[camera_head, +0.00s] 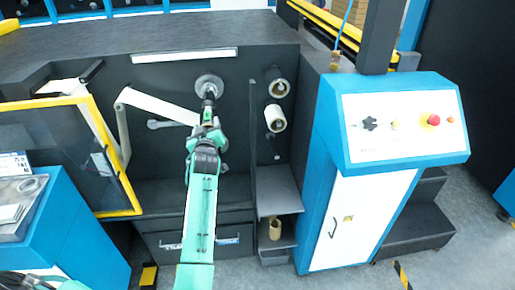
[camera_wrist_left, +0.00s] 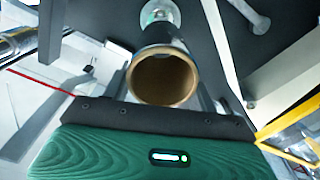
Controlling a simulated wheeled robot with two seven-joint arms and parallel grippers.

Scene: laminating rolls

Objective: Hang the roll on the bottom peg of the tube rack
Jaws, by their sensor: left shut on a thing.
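My left gripper (camera_head: 208,122) is in the middle of the head view, in front of a round grey flange (camera_head: 209,85) on the dark machine face. It is shut on a dark roll with a brown cardboard core (camera_wrist_left: 164,78); the open end of the core faces the left wrist camera. The flange shows behind the roll (camera_wrist_left: 160,12), and I cannot tell whether the roll is still around its spindle. The tube rack (camera_head: 253,150) is to the right. The bottom peg (camera_head: 276,157) is bare. My right gripper is out of view.
A blue and white control cabinet (camera_head: 375,160) stands right of the rack. A brown core (camera_head: 275,229) stands on the low shelf below the pegs. A yellow-edged clear door (camera_head: 112,160) and a grey lever (camera_head: 168,124) are to the left.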

